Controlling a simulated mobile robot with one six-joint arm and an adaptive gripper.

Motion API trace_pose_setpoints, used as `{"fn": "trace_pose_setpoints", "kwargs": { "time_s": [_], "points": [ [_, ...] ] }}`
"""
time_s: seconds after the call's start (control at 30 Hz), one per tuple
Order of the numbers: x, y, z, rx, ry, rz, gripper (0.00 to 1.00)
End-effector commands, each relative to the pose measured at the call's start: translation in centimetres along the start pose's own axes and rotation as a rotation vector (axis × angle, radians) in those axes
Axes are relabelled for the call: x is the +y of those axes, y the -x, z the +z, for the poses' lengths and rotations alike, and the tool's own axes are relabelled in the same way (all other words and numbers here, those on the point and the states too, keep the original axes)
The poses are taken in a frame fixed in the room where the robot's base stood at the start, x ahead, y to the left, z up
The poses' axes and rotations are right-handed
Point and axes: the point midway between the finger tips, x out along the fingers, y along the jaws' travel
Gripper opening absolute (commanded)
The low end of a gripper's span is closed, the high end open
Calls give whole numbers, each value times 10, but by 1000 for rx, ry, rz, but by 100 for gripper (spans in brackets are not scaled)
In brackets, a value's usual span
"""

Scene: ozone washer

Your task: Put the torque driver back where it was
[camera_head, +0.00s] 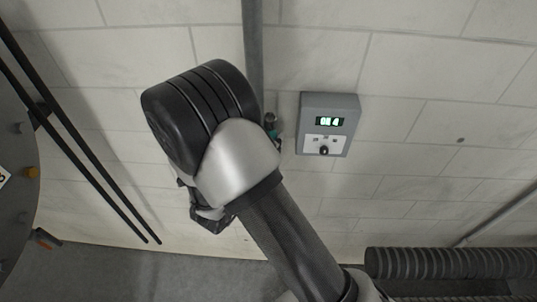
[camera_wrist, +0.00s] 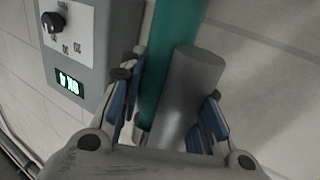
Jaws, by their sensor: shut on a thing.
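In the wrist view my gripper (camera_wrist: 170,98) has its blue-padded fingers on either side of a grey cylinder (camera_wrist: 192,85), closed on it. I take this cylinder to be the torque driver; its round end faces the camera. A teal bar (camera_wrist: 172,35) runs right beside and behind it; whether they touch or are one piece cannot be told. The cylinder's far end is hidden behind the gripper body.
A grey control box (camera_head: 329,125) with a green display and a black knob is on the pale block wall, close to the left finger in the wrist view (camera_wrist: 92,45). A vertical pipe (camera_head: 253,40) runs above the arm. A ribbed hose (camera_head: 450,262) lies at lower right.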

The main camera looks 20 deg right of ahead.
Motion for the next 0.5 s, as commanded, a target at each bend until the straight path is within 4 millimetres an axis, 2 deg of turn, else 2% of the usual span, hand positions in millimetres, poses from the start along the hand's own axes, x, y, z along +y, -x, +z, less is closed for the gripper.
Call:
{"fn": "trace_pose_setpoints", "kwargs": {
  "time_s": [0.17,0.37,0.5],
  "points": [
    [-1,0,14,3,-1,0,0],
    [0,-1,43,3,2,0,0],
    [-1,-1,49,4,-2,0,0]
  ]
}}
